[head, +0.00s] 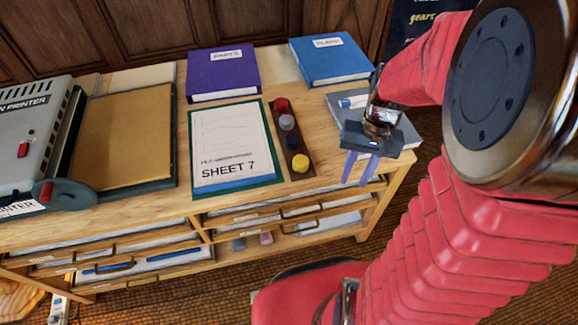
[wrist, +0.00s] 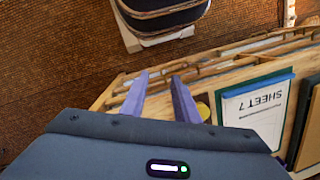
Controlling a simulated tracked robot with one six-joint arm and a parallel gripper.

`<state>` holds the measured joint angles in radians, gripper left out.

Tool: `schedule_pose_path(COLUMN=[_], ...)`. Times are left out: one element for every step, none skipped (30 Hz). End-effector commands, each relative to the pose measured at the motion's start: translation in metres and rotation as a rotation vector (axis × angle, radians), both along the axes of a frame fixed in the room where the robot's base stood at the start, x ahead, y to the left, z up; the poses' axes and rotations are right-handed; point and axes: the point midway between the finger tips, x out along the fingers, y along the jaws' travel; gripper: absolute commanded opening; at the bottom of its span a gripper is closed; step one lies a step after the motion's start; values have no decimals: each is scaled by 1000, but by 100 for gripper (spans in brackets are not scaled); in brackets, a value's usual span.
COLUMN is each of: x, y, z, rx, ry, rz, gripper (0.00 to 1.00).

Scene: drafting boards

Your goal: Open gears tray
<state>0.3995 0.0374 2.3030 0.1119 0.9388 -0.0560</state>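The wooden desk has shallow trays with bar handles along its front: an upper left tray (head: 115,243), a lower left tray (head: 150,262), an upper right tray (head: 290,211) and a lower right tray (head: 318,224). Their small labels are too small to read, so I cannot tell which is the gears tray. My gripper (head: 358,181) is above the right end of the desk's front edge, pointing down, apart from the handles. In the wrist view its two purple fingers (wrist: 160,80) are spread with nothing between them. My arm hides part of the desk's right side.
On the desktop are a grey printer (head: 30,130), a purple binder (head: 222,75), a blue binder (head: 331,60), a "SHEET 7" board (head: 231,145) and a strip of coloured knobs (head: 291,139). A grey book (head: 395,120) lies beneath my gripper. A dark sign reading "gears" (head: 421,17) stands behind.

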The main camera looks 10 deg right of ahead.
Motion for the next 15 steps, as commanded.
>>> schedule_pose_path(x=[1, 1, 2, 2, 2, 3, 3, 3, 3, 4, 4, 4, 3, 4, 3], y=[-4, -6, -9, -11, -13, -15, -17, -19, -21, -22, -24, -26, -28, -29, -31], z=[-10, -14, -21, -26, -31, -37, -42, -47, -54, -59, -65, -71, -77, -82, -89], rx=[18, 29, 43, 53, 64, 79, 91, 101, 117, 129, 141, 157, 169, 182, 199], ry=[26, 37, 54, 65, 77, 92, 103, 114, 128, 139, 148, 163, 173, 182, 195], rz=[-18, -27, -38, -47, -57, -68, -78, -88, -100, -108, -117, -129, -136, -145, -157], gripper=[28, 28, 28, 28, 28, 28, 28, 28, 28, 28, 28, 28, 28, 28, 28])
